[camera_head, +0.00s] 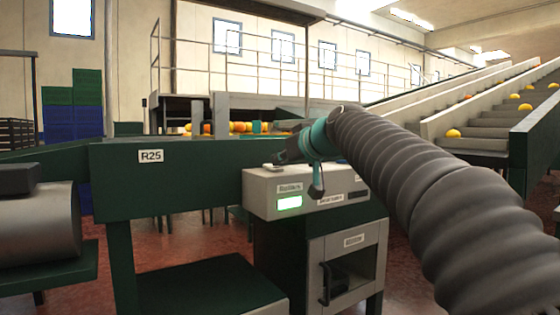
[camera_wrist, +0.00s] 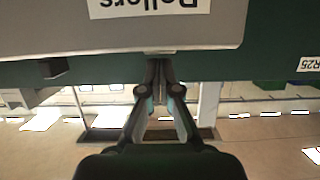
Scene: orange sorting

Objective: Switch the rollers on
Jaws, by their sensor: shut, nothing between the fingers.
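A pale grey control box (camera_head: 262,190) stands at the middle of the head view. Its front has a label reading Rollers (camera_head: 289,188) above a lit green panel (camera_head: 289,202). The Rollers label shows upside down in the wrist view (camera_wrist: 150,5). My gripper (camera_head: 278,158) is at the top edge of the box, above the label. In the wrist view my gripper (camera_wrist: 158,62) is shut and empty, its fingertips at the box's edge. I cannot tell whether they touch it. A small pale piece on the box top beside the fingers is too small to make out.
A dark green frame marked R25 (camera_head: 150,156) runs left of the box. Oranges (camera_head: 232,127) lie in a row behind it. A sloping conveyor with scattered oranges (camera_head: 453,133) rises at right. Below the box is a cabinet with a handle (camera_head: 325,284).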

